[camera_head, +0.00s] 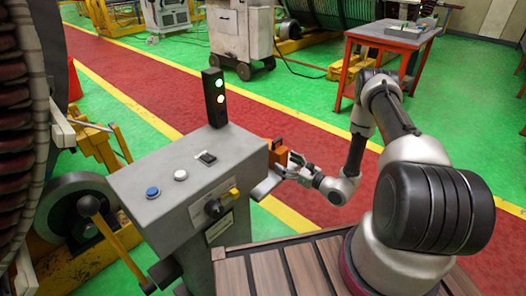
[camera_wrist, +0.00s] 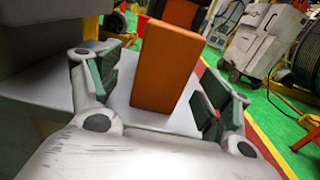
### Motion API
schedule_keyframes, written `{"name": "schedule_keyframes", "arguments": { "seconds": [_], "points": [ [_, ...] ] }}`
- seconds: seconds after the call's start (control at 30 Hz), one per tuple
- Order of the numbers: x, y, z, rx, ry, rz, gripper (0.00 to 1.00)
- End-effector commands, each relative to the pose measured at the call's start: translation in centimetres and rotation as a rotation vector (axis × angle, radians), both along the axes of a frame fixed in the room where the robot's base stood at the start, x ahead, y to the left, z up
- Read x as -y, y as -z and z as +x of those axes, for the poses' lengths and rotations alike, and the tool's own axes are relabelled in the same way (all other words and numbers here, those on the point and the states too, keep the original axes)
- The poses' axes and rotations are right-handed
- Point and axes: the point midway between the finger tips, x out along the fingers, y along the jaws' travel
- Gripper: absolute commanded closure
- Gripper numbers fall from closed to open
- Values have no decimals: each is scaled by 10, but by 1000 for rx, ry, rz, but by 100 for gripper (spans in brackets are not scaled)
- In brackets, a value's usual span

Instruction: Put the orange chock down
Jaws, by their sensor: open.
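The orange chock (camera_head: 279,154) rests on a small grey shelf (camera_head: 266,185) on the right side of the grey control console. In the wrist view the chock (camera_wrist: 168,66) stands upright on the pale shelf (camera_wrist: 66,92), with an orange block top behind it. My gripper (camera_head: 291,168) is at the shelf beside the chock. In the wrist view my gripper (camera_wrist: 160,85) is open, its green-padded fingers on either side of the chock with a visible gap to each side. The chock's lower end is close to the gripper's palm.
The grey console (camera_head: 185,185) carries buttons and a signal light (camera_head: 214,97) with a green lamp lit. A red-legged table (camera_head: 385,45) stands at the back right. A grey wheeled cabinet (camera_head: 240,35) stands at the back. The red walkway (camera_head: 140,75) beyond is clear.

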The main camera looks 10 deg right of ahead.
Motion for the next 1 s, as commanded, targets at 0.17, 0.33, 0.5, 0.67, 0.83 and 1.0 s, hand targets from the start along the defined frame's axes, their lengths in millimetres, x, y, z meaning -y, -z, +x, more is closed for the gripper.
{"name": "schedule_keyframes", "arguments": {
  "seconds": [0.17, 0.33, 0.5, 0.67, 0.83, 1.0],
  "points": [
    [-13, 0, 16, 1, -3, -1, 21],
    [-22, 1, 31, 1, -3, 0, 21],
    [-36, 3, 54, 2, -3, -1, 21],
    [-41, 3, 62, 0, 0, 0, 21],
    [-41, 3, 62, 0, 0, 0, 29],
    [-41, 3, 61, 0, 0, 0, 60]
  ]
}}
